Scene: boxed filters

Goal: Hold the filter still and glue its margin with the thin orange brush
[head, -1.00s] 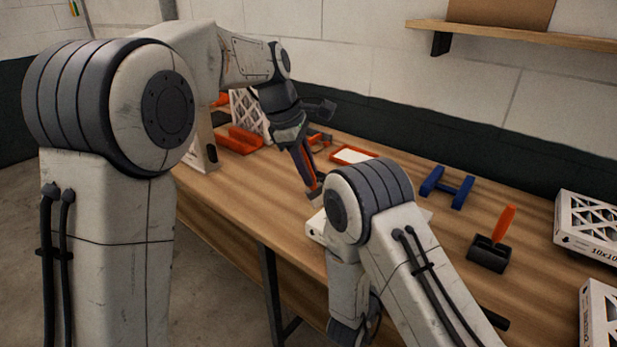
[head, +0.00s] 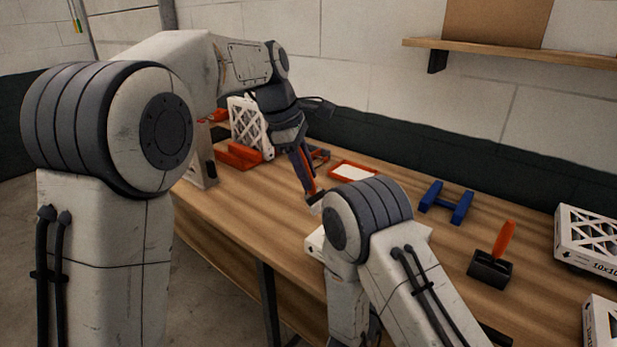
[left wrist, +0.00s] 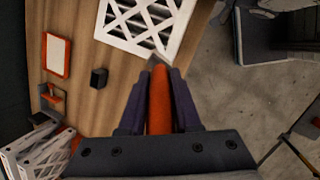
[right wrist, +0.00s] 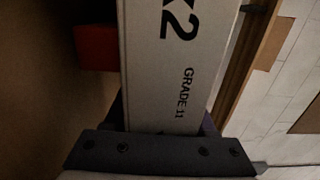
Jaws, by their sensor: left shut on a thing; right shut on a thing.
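My left gripper (head: 304,172) is shut on an orange-handled brush (head: 309,186), which points down over the bench. In the left wrist view the brush handle (left wrist: 160,105) lies between the fingers, and its tip overlaps the near edge of a white lattice filter (left wrist: 135,43). I cannot tell whether the tip touches the filter. My right gripper (right wrist: 160,122) is shut on the white filter frame (right wrist: 165,65), printed "GRADE 11". In the head view my right arm hides that gripper and most of the filter; only a white corner (head: 315,242) shows.
An orange-rimmed tray with a white inside (head: 353,170) lies behind the brush. A blue stand (head: 446,203) and a black holder (head: 491,270) with another orange-handled brush (head: 505,238) stand to the right. Boxed filters (head: 588,236) stand at far right, and lattice filters (head: 249,128) at back left.

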